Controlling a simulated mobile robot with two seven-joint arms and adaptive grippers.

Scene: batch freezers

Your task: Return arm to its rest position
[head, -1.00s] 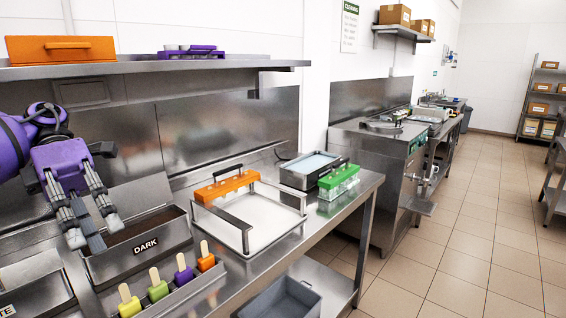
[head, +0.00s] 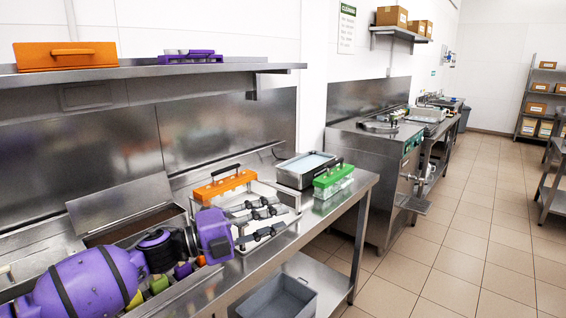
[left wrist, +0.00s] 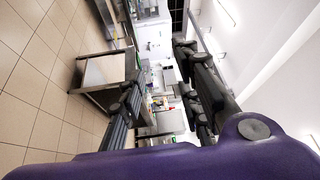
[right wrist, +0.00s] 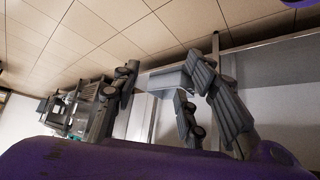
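My left arm (head: 88,283) comes in low from the left in the head view, bent in front of the counter. My left gripper (head: 281,218) points right, with its fingers apart and nothing between them. It shows in front of the white tray; whether it touches the tray cannot be told. In the left wrist view its fingers (left wrist: 158,75) are also spread and empty. My right gripper (right wrist: 160,80) shows only in the right wrist view, with its fingers apart and no object held.
A tray with an orange mould (head: 224,185), a grey basin (head: 305,170) and a green mould (head: 333,178) stand on the counter. A dark trough (head: 135,226) and ice pops (head: 158,284) are partly behind my arm. A grey bin (head: 280,298) is below.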

